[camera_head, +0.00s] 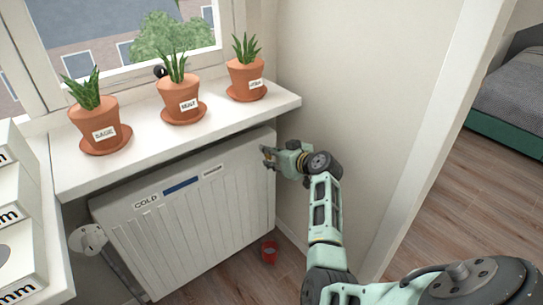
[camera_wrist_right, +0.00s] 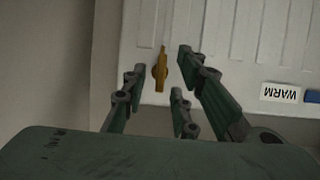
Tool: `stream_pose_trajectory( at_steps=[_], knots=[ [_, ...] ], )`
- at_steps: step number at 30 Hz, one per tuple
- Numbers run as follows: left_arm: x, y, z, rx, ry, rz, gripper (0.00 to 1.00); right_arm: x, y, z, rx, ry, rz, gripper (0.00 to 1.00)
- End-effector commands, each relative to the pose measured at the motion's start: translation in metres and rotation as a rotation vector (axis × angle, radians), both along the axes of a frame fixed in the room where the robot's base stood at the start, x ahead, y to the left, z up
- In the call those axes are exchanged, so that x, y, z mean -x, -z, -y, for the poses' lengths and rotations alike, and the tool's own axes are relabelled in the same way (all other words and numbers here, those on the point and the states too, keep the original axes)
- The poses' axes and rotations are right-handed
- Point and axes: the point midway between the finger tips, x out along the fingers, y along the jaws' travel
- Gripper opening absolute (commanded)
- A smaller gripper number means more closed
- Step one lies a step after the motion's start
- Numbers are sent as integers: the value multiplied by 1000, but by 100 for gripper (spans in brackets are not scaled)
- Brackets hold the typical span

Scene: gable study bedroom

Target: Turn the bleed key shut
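The brass bleed key (camera_wrist_right: 160,68) shows in the right wrist view, upright in the picture against the white radiator (camera_head: 190,215). My right gripper (camera_head: 268,155) is at the radiator's upper right end in the head view. In the right wrist view its dark green fingers (camera_wrist_right: 158,82) are spread apart, with the key in the gap between them and no finger clearly touching it. The gripper is open. In the head view the key is too small to make out surely. My left gripper is not in view.
A windowsill (camera_head: 225,115) juts out above the radiator, with potted plants labelled sage (camera_head: 95,120), mint (camera_head: 181,100) and a third (camera_head: 246,78). A red cup (camera_head: 269,252) stands on the floor below my right gripper. A valve (camera_head: 88,239) is at the radiator's lower left.

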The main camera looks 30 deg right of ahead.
Motion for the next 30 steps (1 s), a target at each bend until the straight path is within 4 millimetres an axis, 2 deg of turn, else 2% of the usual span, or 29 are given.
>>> stream_pose_trajectory(
  at_steps=[10,19,30],
  knots=[
    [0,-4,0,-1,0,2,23,-4,2,-1,1,0,-1,27],
    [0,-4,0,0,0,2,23,-4,2,-1,1,0,-1,0],
    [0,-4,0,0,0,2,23,-4,2,-1,-8,-1,-3,0]
  ],
)
